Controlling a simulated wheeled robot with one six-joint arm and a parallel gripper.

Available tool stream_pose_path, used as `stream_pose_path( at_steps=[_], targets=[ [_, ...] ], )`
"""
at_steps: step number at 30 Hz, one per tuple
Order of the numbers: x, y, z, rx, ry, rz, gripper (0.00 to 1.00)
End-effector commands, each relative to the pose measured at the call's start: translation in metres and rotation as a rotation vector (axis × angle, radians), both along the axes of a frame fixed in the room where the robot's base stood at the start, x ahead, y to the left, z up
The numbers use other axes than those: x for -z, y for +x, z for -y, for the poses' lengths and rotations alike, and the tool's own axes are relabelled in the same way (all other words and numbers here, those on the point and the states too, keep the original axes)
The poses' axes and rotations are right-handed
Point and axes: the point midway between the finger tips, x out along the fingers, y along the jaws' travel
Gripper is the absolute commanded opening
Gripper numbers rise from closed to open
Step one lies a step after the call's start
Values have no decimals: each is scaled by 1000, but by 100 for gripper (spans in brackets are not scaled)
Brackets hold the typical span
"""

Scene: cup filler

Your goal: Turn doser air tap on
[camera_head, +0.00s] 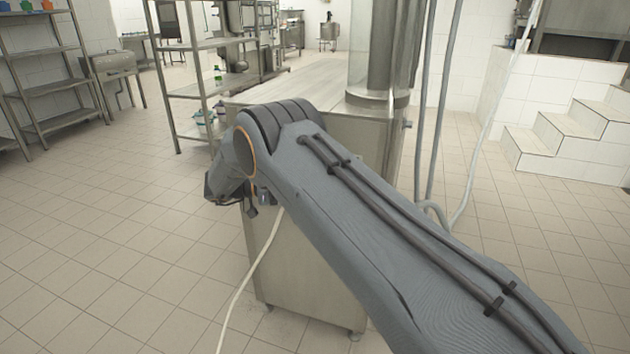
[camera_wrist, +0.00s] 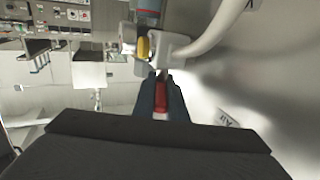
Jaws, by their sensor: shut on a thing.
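The wrist view shows my gripper (camera_wrist: 161,82) with its two dark fingers shut on a red piece, the air tap handle (camera_wrist: 161,106). Part of the red handle is hidden between the fingers. A grey-white fitting (camera_wrist: 168,46) sits just beyond the fingertips, with a yellow part (camera_wrist: 143,47) at its left. A label reading "Air" (camera_wrist: 228,119) is on the steel panel at the right.
A thick white hose (camera_wrist: 212,32) curves from the fitting. In the head view a steel cabinet (camera_head: 300,270) stands behind my arm, with a pale cable (camera_head: 252,268) hanging in front. Shelving (camera_head: 200,97) stands behind it. The tiled floor at left (camera_head: 110,220) is clear.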

Motion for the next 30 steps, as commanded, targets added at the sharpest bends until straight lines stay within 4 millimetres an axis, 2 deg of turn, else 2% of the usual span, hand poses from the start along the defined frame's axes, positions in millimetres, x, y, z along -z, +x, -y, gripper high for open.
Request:
stream_pose_path(
  at_steps=[16, 17, 20, 30],
  targets=[
    [-2, 0, 0, 22, -2, 2, 0],
    [-2, 0, 0, 22, -2, 3, 13],
    [-2, 0, 0, 22, -2, 2, 30],
    [-1, 1, 2, 25, -1, 1, 30]
  ],
)
